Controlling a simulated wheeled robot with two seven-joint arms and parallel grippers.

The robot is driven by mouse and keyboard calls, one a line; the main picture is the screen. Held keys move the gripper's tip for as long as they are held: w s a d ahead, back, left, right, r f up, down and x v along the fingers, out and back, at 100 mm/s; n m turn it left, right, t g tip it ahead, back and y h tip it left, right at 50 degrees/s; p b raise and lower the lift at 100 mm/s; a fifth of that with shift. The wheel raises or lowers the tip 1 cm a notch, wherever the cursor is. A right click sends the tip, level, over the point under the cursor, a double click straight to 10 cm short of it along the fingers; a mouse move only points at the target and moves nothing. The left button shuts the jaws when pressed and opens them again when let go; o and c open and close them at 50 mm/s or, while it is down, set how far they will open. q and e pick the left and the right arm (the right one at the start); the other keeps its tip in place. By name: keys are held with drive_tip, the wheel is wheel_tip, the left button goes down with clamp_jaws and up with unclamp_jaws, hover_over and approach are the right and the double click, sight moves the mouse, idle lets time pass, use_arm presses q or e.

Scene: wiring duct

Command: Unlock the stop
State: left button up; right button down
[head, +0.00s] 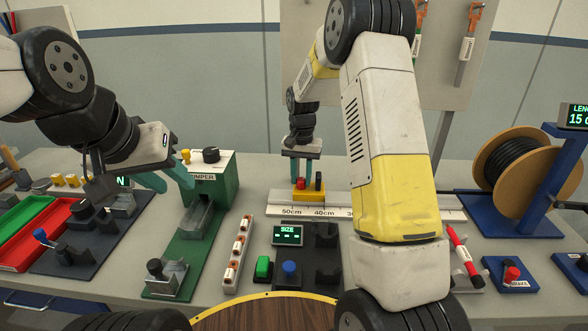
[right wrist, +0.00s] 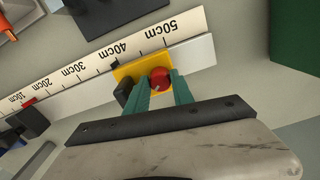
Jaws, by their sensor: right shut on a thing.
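The stop is a yellow block (head: 311,196) on the white ruler rail (head: 385,204), near the 40–50 cm marks. It also shows in the right wrist view (right wrist: 125,71). A red knob (right wrist: 160,78) and a black upright part (right wrist: 122,94) stand on it. My right gripper (head: 303,172) is over the stop, its teal fingers shut on the red knob from either side. How far the knob is turned cannot be told. My left gripper (head: 164,180) is open and empty, in the air left of the green crimper (head: 212,185).
A cable spool (head: 520,160) on a blue stand is at the right. A SIZE display (head: 287,235) with green and blue buttons stands in front of the rail. White connector blocks (head: 237,255) lie left of it. Red and green trays (head: 40,240) are at far left.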

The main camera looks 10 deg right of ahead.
sight(302, 179)
drive_tip(key=n, duration=0.5)
drive_tip(key=shift+n, duration=0.3)
drive_tip(key=n, duration=0.4)
drive_tip(key=shift+r+n, duration=0.1)
drive_tip(key=shift+n, duration=0.5)
drive_tip(key=c, duration=1.1)
unclamp_jaws()
drive_tip(key=shift+r, duration=3.85)
drive_tip(key=shift+r, duration=0.1)
